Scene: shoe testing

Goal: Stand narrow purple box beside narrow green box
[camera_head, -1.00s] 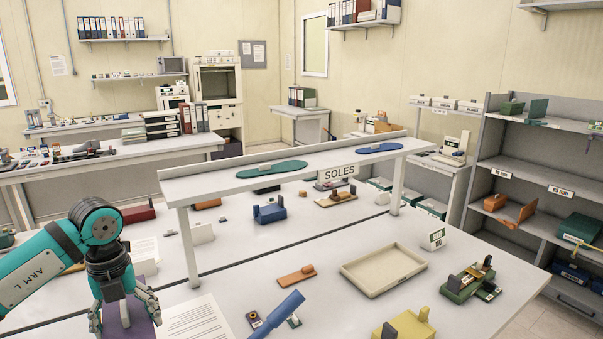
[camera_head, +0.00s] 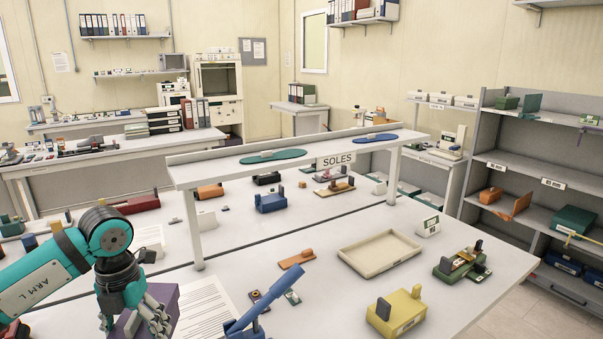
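A purple box (camera_head: 168,304) stands on the white table at the bottom left, partly cut off by the frame. My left gripper (camera_head: 132,320) reaches down over it, its fingers on either side of a dark tab on top. I cannot tell whether the fingers press on the tab. I cannot tell which is the narrow green box. My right gripper is not in view.
A white SOLES rack (camera_head: 290,165) spans the table's middle. A beige tray (camera_head: 380,253), a yellow box (camera_head: 397,313), a green device (camera_head: 462,264) and a blue angled device (camera_head: 262,308) stand on the table. Floor is open between table and shelf unit (camera_head: 480,200).

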